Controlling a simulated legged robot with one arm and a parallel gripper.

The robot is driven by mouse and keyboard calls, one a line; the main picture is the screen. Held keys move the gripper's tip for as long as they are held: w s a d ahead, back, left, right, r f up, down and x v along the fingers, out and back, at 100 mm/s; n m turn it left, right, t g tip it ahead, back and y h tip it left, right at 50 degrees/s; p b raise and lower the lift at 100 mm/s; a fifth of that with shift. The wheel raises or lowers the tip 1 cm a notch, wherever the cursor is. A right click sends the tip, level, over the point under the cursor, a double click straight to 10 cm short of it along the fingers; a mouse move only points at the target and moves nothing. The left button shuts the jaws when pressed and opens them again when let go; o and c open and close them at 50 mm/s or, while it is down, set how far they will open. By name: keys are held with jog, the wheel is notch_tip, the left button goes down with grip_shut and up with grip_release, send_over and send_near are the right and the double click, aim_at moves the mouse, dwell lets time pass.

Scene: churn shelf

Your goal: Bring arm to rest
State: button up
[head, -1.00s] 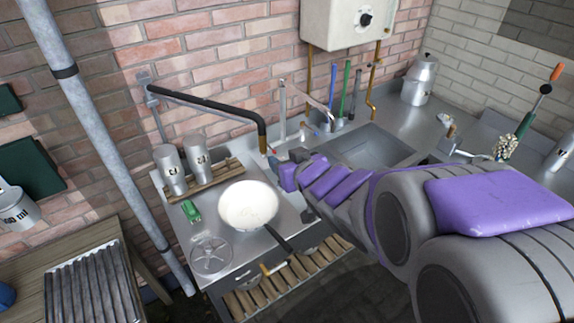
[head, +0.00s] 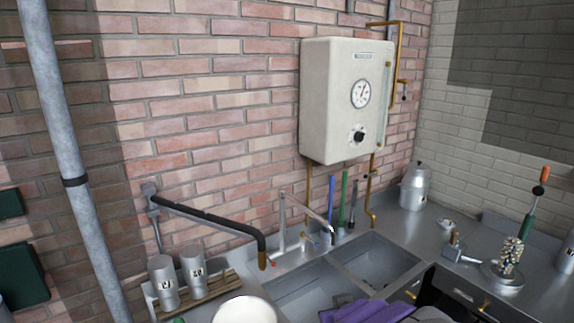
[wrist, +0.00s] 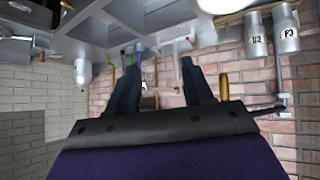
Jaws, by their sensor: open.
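My gripper (wrist: 162,72) shows in the wrist view with its two dark fingers spread apart and nothing between them. That view is upside down, with the counter along the top and the brick wall below. In the head view only a purple and grey part of my arm (head: 365,312) shows at the bottom edge, in front of the sink. My gripper cannot be made out there.
A double sink (head: 375,262) lies below a white wall heater (head: 347,95). Two metal canisters (head: 163,283) stand on a wooden rack at the left. A black-sleeved pipe (head: 210,217) juts from the wall. A white bowl (head: 245,311) is cut off at the bottom.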

jog(key=s+d+f+m+g+h, duration=0.1)
jog(key=s+d+f+g, duration=0.15)
jog(key=s, duration=0.55)
jog(key=s+d+f+m+g+h, duration=0.1)
jog(key=s+d+g, duration=0.25)
jog(key=s, duration=0.35)
jog(key=s+a+g+y, duration=0.1)
jog(key=s+g, duration=0.4)
jog(key=s, duration=0.8)
jog(key=shift+s+a+r, duration=0.2)
jog(key=shift+s+a, duration=0.15)
jog(key=shift+a, duration=0.35)
